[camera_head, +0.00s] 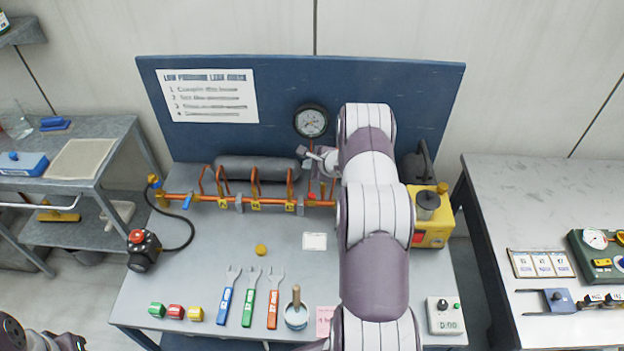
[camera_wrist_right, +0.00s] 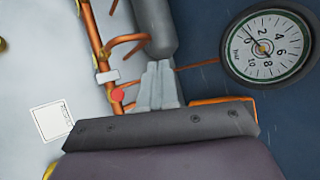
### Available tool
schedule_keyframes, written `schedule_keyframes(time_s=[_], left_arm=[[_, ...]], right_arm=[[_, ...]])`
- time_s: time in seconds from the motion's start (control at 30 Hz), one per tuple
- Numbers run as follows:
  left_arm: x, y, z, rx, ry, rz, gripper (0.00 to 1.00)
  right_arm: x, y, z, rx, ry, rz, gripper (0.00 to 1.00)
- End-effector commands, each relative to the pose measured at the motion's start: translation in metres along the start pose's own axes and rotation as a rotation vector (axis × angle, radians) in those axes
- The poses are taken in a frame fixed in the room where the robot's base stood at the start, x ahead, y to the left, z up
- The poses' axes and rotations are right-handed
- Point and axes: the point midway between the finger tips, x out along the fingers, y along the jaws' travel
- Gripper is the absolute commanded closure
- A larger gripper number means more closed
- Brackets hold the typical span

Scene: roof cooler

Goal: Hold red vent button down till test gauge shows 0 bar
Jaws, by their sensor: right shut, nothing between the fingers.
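The test gauge (camera_head: 311,121) is a round dial on the blue back board, and it shows larger in the right wrist view (camera_wrist_right: 266,47). Its needle points to the low end of the scale, near 0; I cannot read it exactly. A small red button (camera_wrist_right: 118,96) sits beside the orange pipe, left of my right gripper's fingers; the head view shows red (camera_head: 311,195) there. My right gripper (camera_head: 305,156) is shut and empty in front of the board, also in the wrist view (camera_wrist_right: 158,66). I cannot tell whether it touches the button. My left gripper's fingers are out of view.
The orange pipe (camera_head: 178,196) with yellow tags runs along the bench (camera_head: 225,275) below a grey cylinder (camera_head: 250,168). A yellow box (camera_head: 432,236) stands right of my arm. Wrenches, coloured blocks and a pot line the front edge. A red-topped black unit (camera_head: 144,250) stands left.

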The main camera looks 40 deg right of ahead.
Motion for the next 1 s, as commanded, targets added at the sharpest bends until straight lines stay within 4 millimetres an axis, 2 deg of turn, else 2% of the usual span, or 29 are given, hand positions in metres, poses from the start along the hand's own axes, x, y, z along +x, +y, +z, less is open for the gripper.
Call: schedule_keyframes(time_s=[0.03, 0.07, 0.1, 0.3, 0.5, 0.67, 0.7, 0.9, 1.0], left_arm=[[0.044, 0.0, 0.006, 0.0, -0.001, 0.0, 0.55], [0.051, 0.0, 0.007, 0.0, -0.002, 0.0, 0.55], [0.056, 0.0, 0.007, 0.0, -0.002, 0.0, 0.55], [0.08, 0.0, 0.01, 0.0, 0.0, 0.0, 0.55], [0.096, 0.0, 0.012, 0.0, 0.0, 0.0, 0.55], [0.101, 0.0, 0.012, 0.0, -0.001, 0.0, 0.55], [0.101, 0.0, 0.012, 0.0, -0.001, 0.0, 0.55], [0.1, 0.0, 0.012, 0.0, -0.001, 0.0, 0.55], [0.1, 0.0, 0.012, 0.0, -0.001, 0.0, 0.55]], right_arm=[[0.015, 0.006, -0.003, -0.19, -0.014, -0.005, 1.0], [0.012, 0.002, 0.002, -0.355, -0.019, 0.0, 1.0], [0.008, -0.001, 0.008, -0.558, -0.024, 0.009, 1.0], [-0.004, -0.005, 0.02, -1.494, -0.046, 0.045, 1.0], [-0.015, -0.004, 0.02, -2.379, -0.089, 0.093, 1.0], [-0.023, -0.004, 0.018, -3.061, -0.168, 0.138, 1.0], [-0.025, -0.003, 0.016, 3.038, 0.187, -0.141, 1.0], [-0.03, 0.003, 0.006, 2.287, 0.248, -0.097, 1.0], [-0.03, 0.004, 0.004, 2.024, 0.259, -0.072, 1.0]])
